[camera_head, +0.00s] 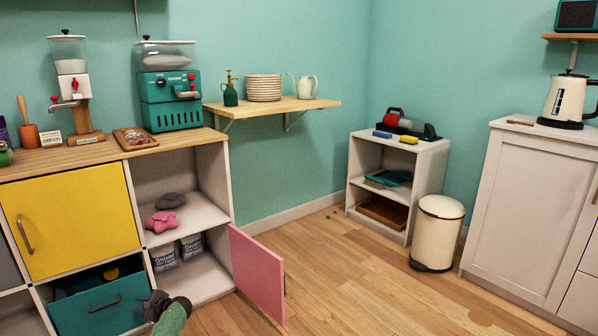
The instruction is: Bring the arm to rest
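My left gripper (148,304), dark grey on a green arm, shows at the bottom edge, left of centre. It appears in front of the teal drawer (100,306) and the lower shelf of the cabinet. I see nothing clearly held in it, and its finger gap is too small to make out. My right gripper and arm are out of view.
The pink cabinet door (257,274) stands open to the right of my gripper. The teal drawer seems partly pulled out. A yellow door (70,224) is shut above it. Wooden floor (350,290) is clear towards the cream bin (437,234).

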